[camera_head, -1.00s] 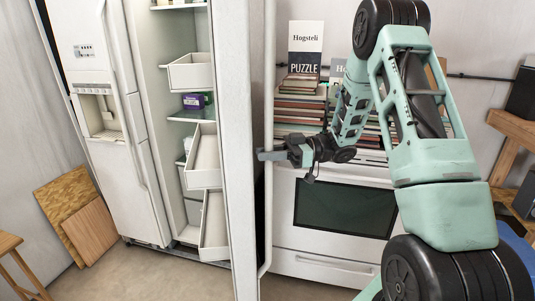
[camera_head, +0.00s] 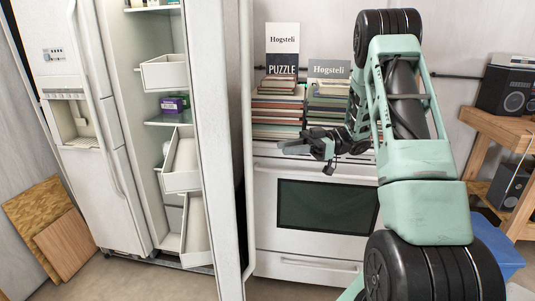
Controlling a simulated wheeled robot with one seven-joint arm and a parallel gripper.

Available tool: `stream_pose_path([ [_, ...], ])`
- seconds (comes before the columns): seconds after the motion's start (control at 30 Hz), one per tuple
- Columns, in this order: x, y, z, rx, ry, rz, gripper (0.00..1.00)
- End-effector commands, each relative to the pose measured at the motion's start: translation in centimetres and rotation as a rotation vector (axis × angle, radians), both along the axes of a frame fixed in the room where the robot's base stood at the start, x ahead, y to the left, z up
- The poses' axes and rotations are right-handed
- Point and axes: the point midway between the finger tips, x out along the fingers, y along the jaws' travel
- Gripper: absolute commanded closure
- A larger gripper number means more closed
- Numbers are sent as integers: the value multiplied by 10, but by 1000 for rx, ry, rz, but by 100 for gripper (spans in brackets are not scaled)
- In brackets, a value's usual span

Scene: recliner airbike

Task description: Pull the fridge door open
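The white fridge (camera_head: 108,180) stands at the left. Its right door (camera_head: 215,150) is swung wide open toward me and shows nearly edge-on, with the shelves and bins inside exposed. The long door handle (camera_head: 249,200) is on the door's right-hand side in the picture. The fridge's left door (camera_head: 75,120), with the dispenser, is shut. My gripper (camera_head: 293,147) is to the right of the handle, in front of the stove and books, with a visible gap from the handle. It looks empty; its finger gap is too small to read.
A white stove (camera_head: 310,250) stands behind the door, with stacked books (camera_head: 278,110) on top. White bins (camera_head: 181,162) sit inside the fridge. Wooden boards (camera_head: 50,225) lean at the lower left. A wooden shelf (camera_head: 490,130) with speakers is at the right.

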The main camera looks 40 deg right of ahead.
Motion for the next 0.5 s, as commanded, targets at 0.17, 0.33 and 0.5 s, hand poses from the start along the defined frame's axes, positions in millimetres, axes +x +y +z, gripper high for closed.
stream_pose_path([
  [0.17, -14, -31, -1, 0, -1, -2, 73],
  [0.33, -22, -47, -1, 0, 0, -1, 73],
  [0.5, -24, -51, 0, 0, 0, 0, 73],
])
